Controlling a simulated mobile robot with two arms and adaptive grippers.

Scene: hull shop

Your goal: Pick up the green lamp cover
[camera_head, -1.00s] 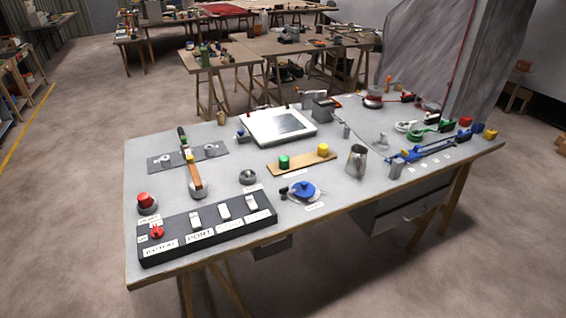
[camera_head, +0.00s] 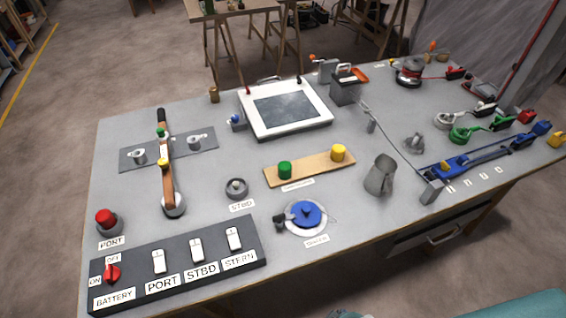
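The green lamp cover (camera_head: 285,169) is a small green cylinder. It stands upright on the left part of a wooden board (camera_head: 311,170) in the middle of the bench. A yellow cover (camera_head: 338,152) stands at the right part of the same board. Left of the board is a grey round lamp base (camera_head: 237,188) with nothing coloured on it, above a label reading STBD. A red cover (camera_head: 105,218) sits on the base labelled PORT at the left. Neither of my grippers is in view.
A black switch panel (camera_head: 180,265) lies along the front left edge. A blue-topped round fitting (camera_head: 306,215) and a metal jug (camera_head: 380,175) stand near the board. A white-framed screen (camera_head: 285,108) lies behind it. Cables and a blue tool (camera_head: 480,157) fill the right side.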

